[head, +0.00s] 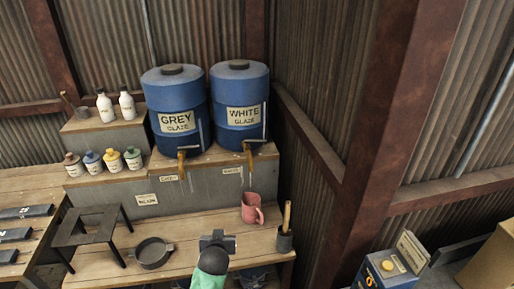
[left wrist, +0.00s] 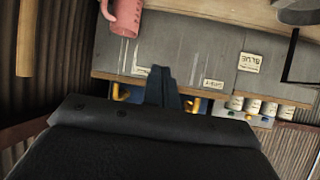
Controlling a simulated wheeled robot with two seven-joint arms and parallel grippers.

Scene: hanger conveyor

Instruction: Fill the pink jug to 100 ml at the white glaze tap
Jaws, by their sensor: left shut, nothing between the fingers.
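The pink jug (head: 250,207) stands on the lower bench, below the white glaze tap (head: 248,157), with its handle toward the front right. Its contents cannot be made out. The tap is on the blue drum (head: 240,88) labelled WHITE GLAZE. My left gripper (head: 217,238) is shut and empty, in front and to the left of the jug, apart from it. In the left wrist view its shut fingers (left wrist: 165,85) point toward the grey step, and the jug (left wrist: 126,22) shows upside down at upper left. My right gripper is not in view.
A second drum labelled GREY GLAZE (head: 172,92) with its own tap (head: 182,158) stands left. A dark pot with a handled tool (head: 285,240) is right of the jug. A black pan (head: 152,252) and a dark stand (head: 88,228) are left. Bottles (head: 104,107) stand on the steps.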

